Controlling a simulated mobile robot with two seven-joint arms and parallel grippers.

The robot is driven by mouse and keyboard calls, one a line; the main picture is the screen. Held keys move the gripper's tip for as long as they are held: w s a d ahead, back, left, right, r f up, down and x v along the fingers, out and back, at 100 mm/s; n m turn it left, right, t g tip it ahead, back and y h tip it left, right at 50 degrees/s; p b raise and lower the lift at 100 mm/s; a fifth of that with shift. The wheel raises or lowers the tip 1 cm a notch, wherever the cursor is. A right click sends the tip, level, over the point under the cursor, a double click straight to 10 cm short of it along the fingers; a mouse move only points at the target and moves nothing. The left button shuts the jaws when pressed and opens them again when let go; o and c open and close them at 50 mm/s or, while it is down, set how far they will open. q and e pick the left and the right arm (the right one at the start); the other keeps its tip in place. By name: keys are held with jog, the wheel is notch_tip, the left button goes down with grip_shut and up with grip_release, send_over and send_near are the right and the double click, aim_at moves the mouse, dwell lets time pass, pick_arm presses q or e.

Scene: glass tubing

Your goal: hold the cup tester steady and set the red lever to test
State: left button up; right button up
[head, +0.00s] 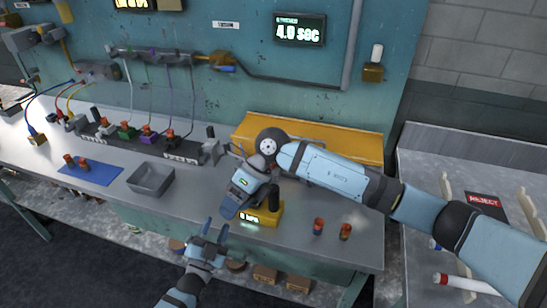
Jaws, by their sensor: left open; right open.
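The cup tester is a yellow block (269,213) with a lit display reading what looks like 0 kPa on its front. It stands near the front edge of the bench, with a dark upright part (273,196) on top. My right gripper (232,207) is open, pointing down just left of the tester and covering part of it. I cannot tell whether it touches the tester. My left gripper (208,233) is open and empty, in front of the bench edge, left of and below the tester. I cannot make out the red lever; it may be hidden behind my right gripper.
Red-capped pieces (319,226) stand right of the tester. A grey bin (151,179) and a blue mat (91,173) lie to the left. A side table has a REJECT sign (484,200).

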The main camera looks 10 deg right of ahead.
aim_at(274, 195)
jog(key=w+d+r+t+h, duration=0.1)
jog(key=w+d+h, duration=0.1)
jog(key=w+d, duration=0.1)
jog(key=w+d+r+t+h, duration=0.1)
jog(key=w+d+r+h, duration=0.1)
jog(key=w+d, duration=0.1)
jog(key=w+d+r+t+h, duration=0.1)
jog(key=w+d+h, duration=0.1)
jog(key=d+h, duration=0.1)
jog(key=shift+w+d+r, duration=0.2)
jog(key=shift+w+d, duration=0.2)
jog(key=shift+d, duration=0.35)
notch_tip(274, 195, down, 13)
jog(key=shift+f, duration=0.2)
